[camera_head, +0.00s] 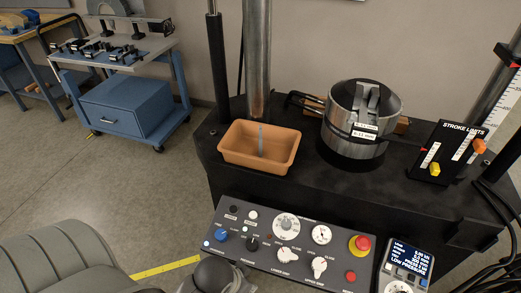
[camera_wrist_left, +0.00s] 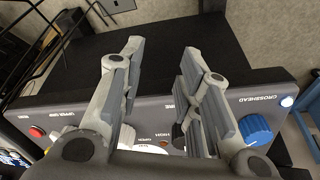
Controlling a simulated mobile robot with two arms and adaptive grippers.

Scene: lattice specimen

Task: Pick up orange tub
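The orange tub (camera_head: 259,147), an open rectangular tray with sloped sides, sits upright on the black machine base in the head view. The tub cannot be made out in the left wrist view. The left fingers cannot be made out in the head view. My right gripper is in neither view.
A steel column (camera_head: 257,60) rises just behind the tub. A metal pot-like vessel (camera_head: 355,125) stands to its right. The control panel (camera_head: 285,250) lies in front. A stroke limits plate (camera_head: 447,150) stands at the right. A blue cart (camera_head: 125,105) is at the back left.

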